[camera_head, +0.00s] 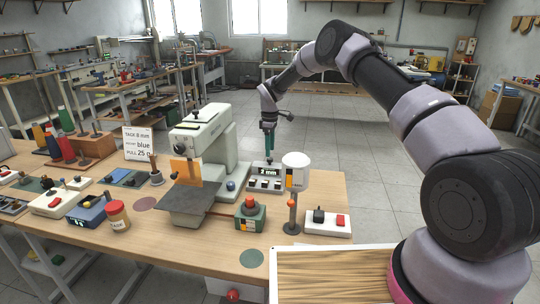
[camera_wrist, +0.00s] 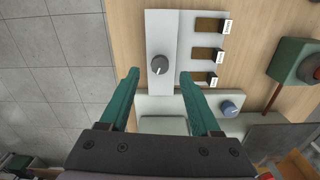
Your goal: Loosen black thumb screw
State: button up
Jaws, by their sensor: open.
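A dark grey-black round knob with a pale mark, seemingly the black thumb screw (camera_wrist: 160,64), sits on a light grey plate (camera_wrist: 163,26) in the wrist view. My gripper (camera_wrist: 158,74) is open, its teal fingers on either side of the knob's line, with clear gaps to it. Whether the tips are down at knob height I cannot tell. In the head view my gripper (camera_head: 269,158) hangs pointing down over the small grey unit marked "2 mm" (camera_head: 265,172); the knob is hidden there.
Three labelled slots (camera_wrist: 208,54) lie right of the knob. A blue-grey knob (camera_wrist: 228,109) is on the pale machine (camera_head: 207,142) close by. A green box with an orange button (camera_head: 250,214) is nearer the front.

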aim_at(270, 158)
notch_tip(270, 158, up, 7)
dwell(0.3)
